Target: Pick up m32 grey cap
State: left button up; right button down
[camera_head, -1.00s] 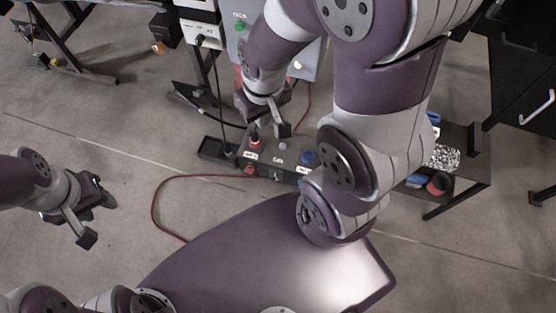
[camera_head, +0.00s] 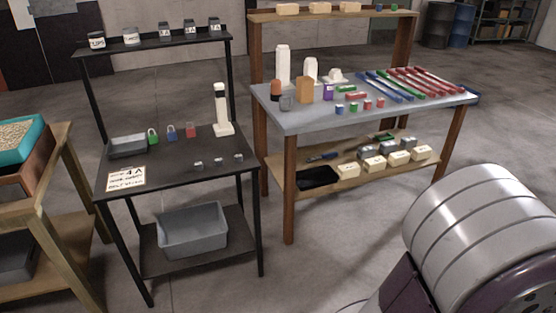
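I cannot single out the m32 grey cap for certain in the head view. Three small grey metallic pieces (camera_head: 218,162) lie in a row on the black bench (camera_head: 185,180). A small dark-grey piece (camera_head: 287,103) stands at the near left of the wooden-legged table, beside an orange-brown block (camera_head: 305,90). Several small grey and dark labelled containers (camera_head: 131,36) stand on the black bench's upper shelf. Neither gripper is in view; only a link of my arm shows at the lower right.
The black bench also holds a grey tray (camera_head: 127,146), coloured padlocks (camera_head: 171,132) and a white stand (camera_head: 222,110). A grey bin (camera_head: 192,231) sits below. The wooden-legged table (camera_head: 350,119) carries coloured strips and white bottles. Open floor (camera_head: 340,240) lies in front.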

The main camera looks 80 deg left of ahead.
aim_at(238, 158)
jog(key=j+u, duration=0.25)
jog(key=u, duration=0.25)
jog(key=k+j+u, duration=0.1)
jog(key=j+u, duration=0.15)
jog(key=u, duration=0.2)
jog(key=j+u, duration=0.25)
jog(key=u, duration=0.25)
jog(key=j+u, duration=0.25)
jog(key=u, duration=0.25)
jog(key=i+j+u, duration=0.15)
jog(key=u, duration=0.3)
jog(key=i+j+u, duration=0.15)
jog(key=u, duration=0.35)
jog(key=i+j, duration=0.3)
